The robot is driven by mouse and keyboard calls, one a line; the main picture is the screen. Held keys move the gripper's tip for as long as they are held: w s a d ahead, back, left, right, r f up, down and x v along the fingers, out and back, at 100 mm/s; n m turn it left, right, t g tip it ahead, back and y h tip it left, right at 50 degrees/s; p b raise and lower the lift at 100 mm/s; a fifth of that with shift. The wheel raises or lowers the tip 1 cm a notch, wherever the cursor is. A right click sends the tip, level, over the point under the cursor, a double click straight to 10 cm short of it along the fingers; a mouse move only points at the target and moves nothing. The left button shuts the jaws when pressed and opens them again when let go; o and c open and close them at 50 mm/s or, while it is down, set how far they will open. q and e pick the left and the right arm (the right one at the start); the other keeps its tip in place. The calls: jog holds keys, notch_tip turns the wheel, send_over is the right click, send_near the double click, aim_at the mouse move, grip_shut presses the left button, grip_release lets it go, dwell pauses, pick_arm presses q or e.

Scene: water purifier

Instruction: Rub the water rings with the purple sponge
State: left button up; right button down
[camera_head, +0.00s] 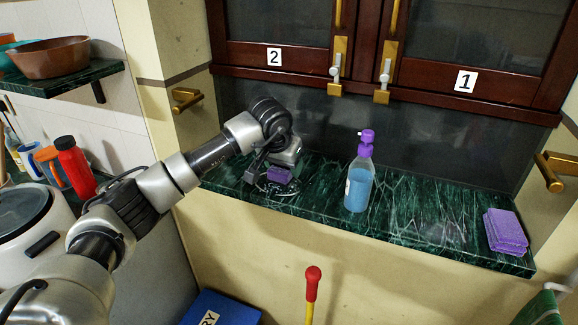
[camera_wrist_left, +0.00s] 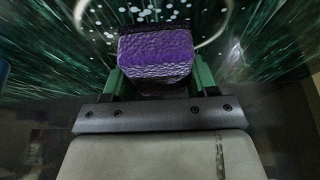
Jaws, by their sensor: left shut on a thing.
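My left gripper (camera_head: 268,178) reaches down to the left part of the green marble counter (camera_head: 320,200). It is shut on a purple sponge (camera_head: 279,175), which also shows between its fingers in the left wrist view (camera_wrist_left: 156,54). A pale water ring (camera_wrist_left: 222,32) with white droplets shows on the marble just beyond and around the sponge in the left wrist view. In the head view the ring (camera_head: 276,191) is partly hidden by the gripper and sponge. I cannot tell whether the sponge touches the marble. My right gripper is in neither view.
A spray bottle (camera_head: 359,185) with blue liquid and a purple top stands mid-counter. Purple folded cloths or sponges (camera_head: 505,231) lie at the right end. Dark wooden cabinet doors (camera_head: 480,40) hang above. The counter between bottle and right end is clear.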

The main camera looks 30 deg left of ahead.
aim_at(277, 173)
pick_arm(q)
jog(key=shift+s+d+f, duration=0.1)
jog(key=shift+s, duration=1.75)
jog(key=shift+s+d, duration=0.1)
jog(key=shift+s, duration=1.75)
jog(key=shift+a+b, duration=0.5)
jog(key=shift+a, duration=0.3)
jog(key=shift+w, duration=0.5)
jog(key=shift+w+a, duration=0.2)
jog(key=shift+w, duration=3)
jog(key=shift+w+r+p, duration=0.1)
jog(key=shift+r+p, duration=0.7)
jog(key=shift+p, duration=0.15)
jog(key=shift+r+p, duration=1.5)
jog(key=shift+r, duration=0.7)
